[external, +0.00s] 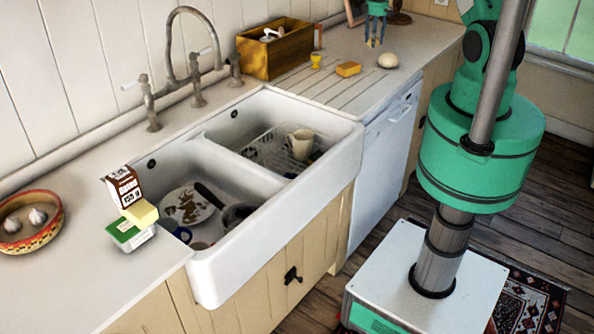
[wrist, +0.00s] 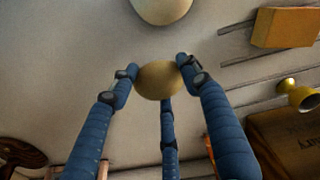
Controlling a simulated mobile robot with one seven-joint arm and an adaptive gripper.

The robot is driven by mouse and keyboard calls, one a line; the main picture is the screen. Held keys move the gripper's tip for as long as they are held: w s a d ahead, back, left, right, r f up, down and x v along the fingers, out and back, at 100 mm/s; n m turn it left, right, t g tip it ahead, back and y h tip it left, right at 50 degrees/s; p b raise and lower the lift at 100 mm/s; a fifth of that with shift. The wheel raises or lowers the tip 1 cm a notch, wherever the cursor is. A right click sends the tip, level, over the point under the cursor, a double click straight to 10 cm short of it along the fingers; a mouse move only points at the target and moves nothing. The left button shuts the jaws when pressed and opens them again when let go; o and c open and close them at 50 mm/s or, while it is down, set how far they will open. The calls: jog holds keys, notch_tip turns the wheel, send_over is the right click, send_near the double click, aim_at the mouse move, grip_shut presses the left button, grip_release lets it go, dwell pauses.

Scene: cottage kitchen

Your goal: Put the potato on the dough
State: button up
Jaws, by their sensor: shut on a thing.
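The potato (wrist: 158,81) is a brownish-yellow oval held between the tips of my blue-fingered gripper (wrist: 156,70) in the wrist view. In the external view my gripper (external: 375,42) hangs at the top, over the far end of the counter; I cannot make out the potato there. The dough (external: 388,61) is a pale cream round lump on the counter, just in front of my gripper. It also shows at the top edge of the wrist view (wrist: 161,8), partly cut off and apart from the potato.
A yellow-orange block (external: 348,69) and a yellow egg cup (external: 316,61) are left of the dough. A wooden box (external: 275,55) stands behind them. The sink (external: 330,190) holds dishes. The counter to the right of the dough is clear.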

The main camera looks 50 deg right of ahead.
jog(key=s+a+r, duration=0.1)
jog(key=s+a, duration=0.1)
jog(key=s, duration=0.1)
jog(key=s+a+r+b, duration=0.1)
jog(key=s+a, duration=0.1)
jog(key=s, duration=0.1)
jog(key=s+a+r, duration=0.1)
jog(key=s, duration=0.3)
jog(key=shift+a+r, duration=0.4)
jog(key=s+a+r+b, duration=0.1)
jog(key=s+a, duration=0.7)
jog(key=s, duration=0.4)
jog(key=shift+a+r+m+b, duration=0.2)
jog(key=shift+r+m+b, duration=0.1)
jog(key=shift+m+b, duration=0.1)
jog(key=shift+d, duration=0.1)
send_over(390, 54)
jog(key=shift+w+d+f+p, duration=0.15)
jog(key=shift+f+p, duration=0.15)
jog(key=shift+f, duration=0.45)
jog(key=shift+f, duration=1.75)
jog(key=shift+f, duration=0.15)
